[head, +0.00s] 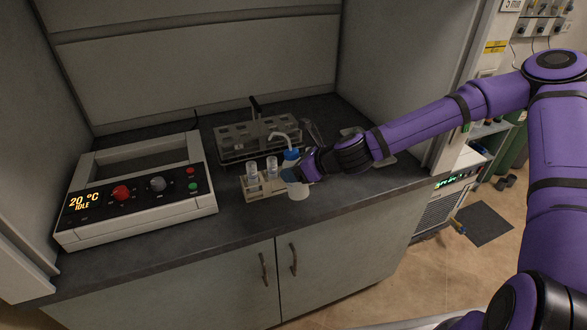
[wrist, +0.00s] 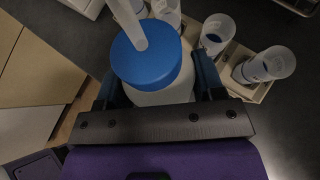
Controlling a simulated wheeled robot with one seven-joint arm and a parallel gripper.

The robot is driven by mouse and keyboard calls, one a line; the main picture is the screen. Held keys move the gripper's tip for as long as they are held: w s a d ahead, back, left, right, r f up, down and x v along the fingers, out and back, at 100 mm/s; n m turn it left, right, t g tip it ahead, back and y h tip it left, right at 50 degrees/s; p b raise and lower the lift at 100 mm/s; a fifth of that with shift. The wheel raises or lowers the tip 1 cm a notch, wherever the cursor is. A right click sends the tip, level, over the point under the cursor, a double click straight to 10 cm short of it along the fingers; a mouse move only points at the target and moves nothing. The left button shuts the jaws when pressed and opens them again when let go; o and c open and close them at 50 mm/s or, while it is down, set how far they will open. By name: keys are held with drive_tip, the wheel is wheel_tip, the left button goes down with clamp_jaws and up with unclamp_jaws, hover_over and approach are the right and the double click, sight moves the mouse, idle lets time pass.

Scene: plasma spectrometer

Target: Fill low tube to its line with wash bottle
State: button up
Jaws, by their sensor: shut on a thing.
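The wash bottle, white with a blue cap (head: 291,155) and a bent pale spout, is held upright at the bench's front part. My gripper (head: 298,173) is shut on its body. In the wrist view the wash bottle (wrist: 160,94) sits between the two fingers, its cap and spout facing the camera. A small pale rack (head: 264,187) stands just left of the bottle. It holds clear tubes, among them a left tube (head: 252,170) and a right tube (head: 272,166). The wrist view shows a tube (wrist: 270,64) at right and another (wrist: 215,34) with bluish content. Fill lines are too small to read.
A larger grey rack with a handle (head: 247,137) stands behind the small rack. A white heater unit (head: 137,190) reading 20 °C IDLE fills the bench's left. The dark bench top (head: 230,228) is clear in front of the small rack, up to its front edge.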

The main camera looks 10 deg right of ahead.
drive_tip(key=shift+s+d+r+g+h, duration=0.15)
drive_tip(key=shift+d+r+g+h, duration=0.1)
drive_tip(key=shift+r+g+h, duration=0.3)
drive_tip(key=shift+s+f+g+h, duration=0.1)
drive_tip(key=shift+s+g+h, duration=0.05)
drive_tip(key=shift+g+h, duration=0.15)
drive_tip(key=shift+s+d+r+g+h, duration=0.25)
drive_tip(key=shift+r+g+h, duration=0.25)
drive_tip(key=shift+h, duration=0.25)
drive_tip(key=shift+s+f+g, duration=0.1)
drive_tip(key=shift+f+g, duration=0.05)
drive_tip(key=shift+g, duration=0.1)
drive_tip(key=shift+h, duration=0.3)
drive_tip(key=shift+d+r, duration=0.15)
drive_tip(key=shift+r, duration=0.25)
drive_tip(key=shift+f+g, duration=0.3)
drive_tip(key=shift+f, duration=1.25)
